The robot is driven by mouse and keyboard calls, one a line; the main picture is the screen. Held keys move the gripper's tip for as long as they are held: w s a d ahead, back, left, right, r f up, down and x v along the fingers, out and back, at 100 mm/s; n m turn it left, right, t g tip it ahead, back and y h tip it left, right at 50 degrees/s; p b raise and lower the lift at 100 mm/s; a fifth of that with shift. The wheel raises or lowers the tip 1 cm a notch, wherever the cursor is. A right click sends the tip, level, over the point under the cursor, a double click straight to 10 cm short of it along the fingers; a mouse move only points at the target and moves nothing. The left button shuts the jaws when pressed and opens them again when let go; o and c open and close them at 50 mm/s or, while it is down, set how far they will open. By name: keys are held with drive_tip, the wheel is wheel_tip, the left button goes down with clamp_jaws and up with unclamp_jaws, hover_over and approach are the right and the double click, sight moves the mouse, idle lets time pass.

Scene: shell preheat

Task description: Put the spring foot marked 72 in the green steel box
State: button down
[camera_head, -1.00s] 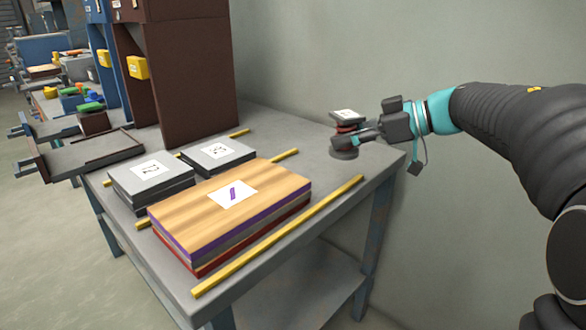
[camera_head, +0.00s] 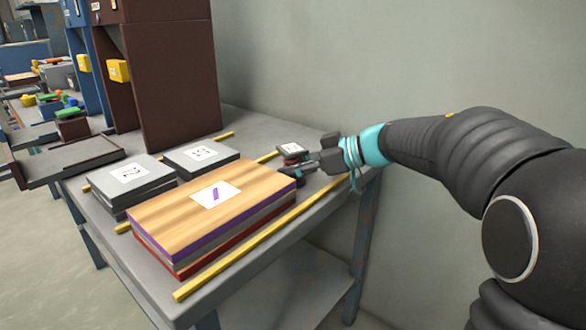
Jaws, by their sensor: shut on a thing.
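My gripper (camera_head: 298,166) is shut on a small spring foot (camera_head: 291,149). The foot has a white label on its dark top and a reddish band below; the label is too small to read. My gripper holds it upright near the right end of the bench, close to the right corner of a wood-topped stack. I cannot tell whether its base touches the bench. I cannot make out a green steel box for certain; small green items (camera_head: 71,112) show on a far bench at the left.
The grey bench (camera_head: 265,130) bears the wood-topped stack (camera_head: 150,208), two dark flat blocks with numbered labels (camera_head: 100,180) (camera_head: 228,153) and yellow strips (camera_head: 240,252). A brown cabinet (camera_head: 170,80) stands at its back left. A wall stands behind; open floor lies at left.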

drive_tip(key=c, duration=0.7)
unclamp_jaws()
drive_tip(key=shift+d+r, duration=0.25)
drive_tip(key=p+v, duration=0.1)
drive_tip(key=v, duration=1)
drive_tip(key=shift+d, duration=0.2)
